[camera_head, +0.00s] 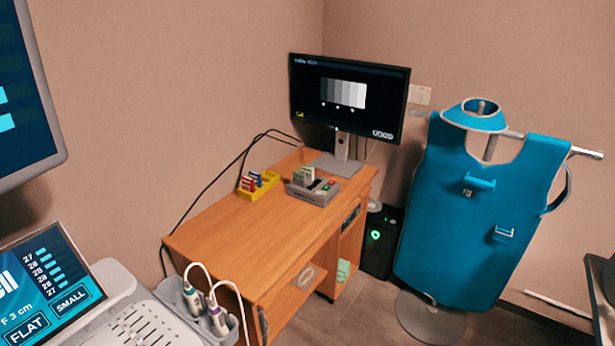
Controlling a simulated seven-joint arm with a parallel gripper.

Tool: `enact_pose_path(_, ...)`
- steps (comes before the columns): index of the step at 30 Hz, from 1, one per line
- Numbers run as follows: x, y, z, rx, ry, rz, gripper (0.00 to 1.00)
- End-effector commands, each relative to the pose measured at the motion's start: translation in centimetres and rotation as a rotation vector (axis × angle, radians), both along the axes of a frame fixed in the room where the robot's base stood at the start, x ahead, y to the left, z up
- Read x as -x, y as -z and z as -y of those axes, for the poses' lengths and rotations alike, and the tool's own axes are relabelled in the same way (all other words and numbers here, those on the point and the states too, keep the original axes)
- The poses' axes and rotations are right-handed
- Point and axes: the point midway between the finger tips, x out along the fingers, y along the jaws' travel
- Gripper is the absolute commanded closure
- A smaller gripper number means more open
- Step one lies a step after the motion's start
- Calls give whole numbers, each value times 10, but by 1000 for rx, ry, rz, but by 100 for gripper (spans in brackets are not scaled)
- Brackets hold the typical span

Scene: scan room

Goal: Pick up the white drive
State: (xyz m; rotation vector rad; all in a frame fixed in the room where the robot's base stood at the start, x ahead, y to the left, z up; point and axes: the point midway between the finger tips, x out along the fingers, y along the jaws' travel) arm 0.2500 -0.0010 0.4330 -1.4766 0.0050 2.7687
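Small upright pieces stand in a grey box (322,199) on the wooden desk, below the monitor. Some of them, at the box's left end, look white and green (304,175). A yellow holder (264,190) to the left of the grey box carries small red, blue and whitish pieces (249,182). The pieces are too small here to tell which one is the white drive. My gripper is not in view.
A black monitor (348,97) stands at the back of the desk (240,233), with cables running behind it. The desk's front half is bare. An ultrasound console with probes (216,315) stands at the near left. A blue apron (475,215) hangs on a stand at right.

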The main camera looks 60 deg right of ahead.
Motion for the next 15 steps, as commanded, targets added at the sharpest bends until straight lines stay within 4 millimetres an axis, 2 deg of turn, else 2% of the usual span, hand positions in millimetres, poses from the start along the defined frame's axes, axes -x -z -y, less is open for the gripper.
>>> enact_pose_path(11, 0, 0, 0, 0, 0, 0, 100)
enact_pose_path(15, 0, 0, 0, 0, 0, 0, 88)
